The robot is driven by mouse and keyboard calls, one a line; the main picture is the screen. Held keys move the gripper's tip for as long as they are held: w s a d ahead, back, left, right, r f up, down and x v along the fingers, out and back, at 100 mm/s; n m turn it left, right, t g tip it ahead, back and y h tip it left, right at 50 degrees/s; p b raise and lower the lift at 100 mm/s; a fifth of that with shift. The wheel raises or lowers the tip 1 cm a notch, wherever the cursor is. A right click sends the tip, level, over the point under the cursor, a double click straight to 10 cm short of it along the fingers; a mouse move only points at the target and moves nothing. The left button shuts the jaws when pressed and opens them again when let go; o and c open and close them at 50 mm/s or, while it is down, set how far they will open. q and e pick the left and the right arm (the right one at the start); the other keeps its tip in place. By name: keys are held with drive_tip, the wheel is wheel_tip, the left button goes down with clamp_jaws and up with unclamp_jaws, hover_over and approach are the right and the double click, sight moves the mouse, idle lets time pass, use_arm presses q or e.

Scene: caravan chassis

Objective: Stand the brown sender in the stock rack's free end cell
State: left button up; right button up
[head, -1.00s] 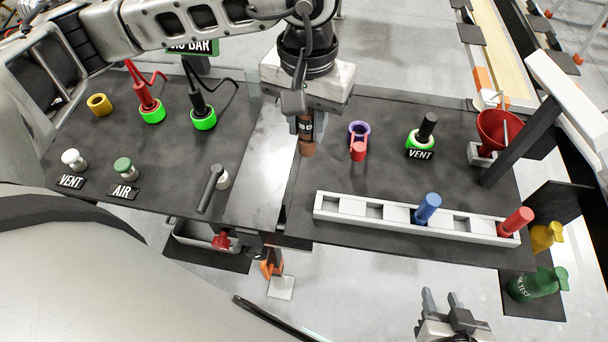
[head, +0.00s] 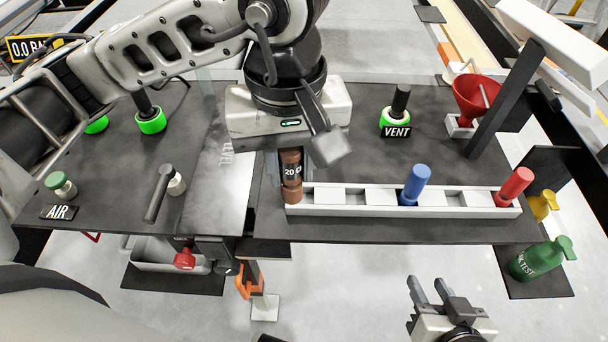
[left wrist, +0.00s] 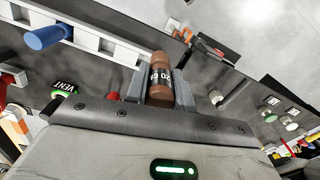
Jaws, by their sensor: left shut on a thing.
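The brown sender (head: 291,172), with a dark "20" label, is held roughly upright in my left gripper (head: 298,162). Its lower end overlaps the left end of the white stock rack (head: 350,211) in the head view; I cannot tell whether it is over, in or in front of the end cell, which it partly hides. The sender (left wrist: 160,78) also shows between the fingers in the left wrist view, beside the rack's end (left wrist: 118,47). A blue sender (head: 414,184) stands in a middle cell, a red one (head: 515,185) at the right end. My right gripper (head: 428,290) is open and empty.
A green-ringed VENT post (head: 398,112), a red funnel (head: 476,95) and a dark slanted post (head: 505,100) stand behind the rack. A black-handled lever (head: 160,190) is at left. A green bottle (head: 537,262) is at lower right. Floor shows in front of the bench.

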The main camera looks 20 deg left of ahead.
use_arm(q)
drive_tip(key=w+f, duration=0.1)
drive_tip(key=f, duration=0.1)
drive_tip(key=w+f, duration=0.2)
drive_tip(key=f, duration=0.1)
drive_tip(key=w+f, duration=0.2)
drive_tip(key=f, duration=0.1)
drive_tip(key=shift+w+a+f, duration=0.1)
drive_tip(key=shift+w+f, duration=0.15)
drive_tip(key=shift+f+p, duration=0.3)
drive_tip(key=shift+f, duration=0.1)
